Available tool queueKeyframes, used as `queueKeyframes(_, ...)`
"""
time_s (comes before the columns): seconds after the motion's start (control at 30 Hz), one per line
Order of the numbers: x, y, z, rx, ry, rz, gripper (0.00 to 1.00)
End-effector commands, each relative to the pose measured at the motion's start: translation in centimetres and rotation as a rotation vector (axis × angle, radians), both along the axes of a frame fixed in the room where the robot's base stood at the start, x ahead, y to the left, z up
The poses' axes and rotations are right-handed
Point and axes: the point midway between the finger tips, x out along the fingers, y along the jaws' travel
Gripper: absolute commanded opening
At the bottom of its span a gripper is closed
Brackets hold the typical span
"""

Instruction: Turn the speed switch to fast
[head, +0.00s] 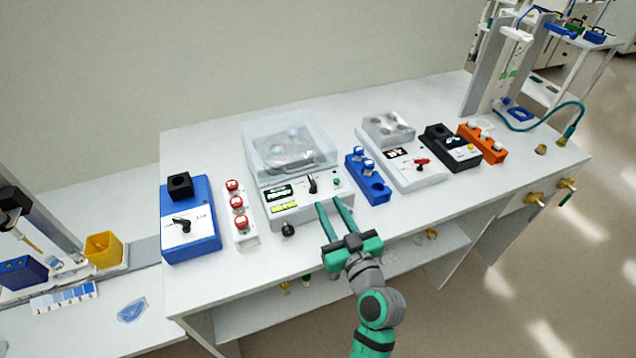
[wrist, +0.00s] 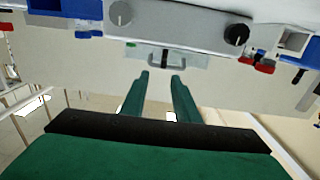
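Several devices with switches stand on the white bench, and I cannot tell which carries the speed switch. The clear-lidded machine (head: 290,150) has a small black lever (head: 312,185) on its front panel. The blue device (head: 190,245) at left has a black lever (head: 181,224) on a white plate. The white device (head: 410,175) at right has a red lever (head: 422,163). My gripper (head: 333,205) is open and empty, in front of the clear-lidded machine's right part. In the wrist view, the gripper's fingers (wrist: 160,80) are apart with nothing between them.
A black knob (head: 288,230) sits at the clear-lidded machine's front; a black knob (wrist: 236,34) also shows in the wrist view. A rack of red-capped vials (head: 238,205) and a blue rack (head: 375,190) flank the machine. A black device (head: 455,150) and an orange rack (head: 490,148) stand further right.

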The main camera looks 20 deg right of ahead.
Motion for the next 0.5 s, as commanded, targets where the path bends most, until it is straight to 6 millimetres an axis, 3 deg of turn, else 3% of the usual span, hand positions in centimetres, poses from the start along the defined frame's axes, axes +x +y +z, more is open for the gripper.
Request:
queueKeyframes(0.2,4.3,1.0,0.1,-0.002,-0.001,0.015,0.28)
queueKeyframes(0.5,8.0,0.1,0.0,0.000,-0.001,-0.004,0.28)
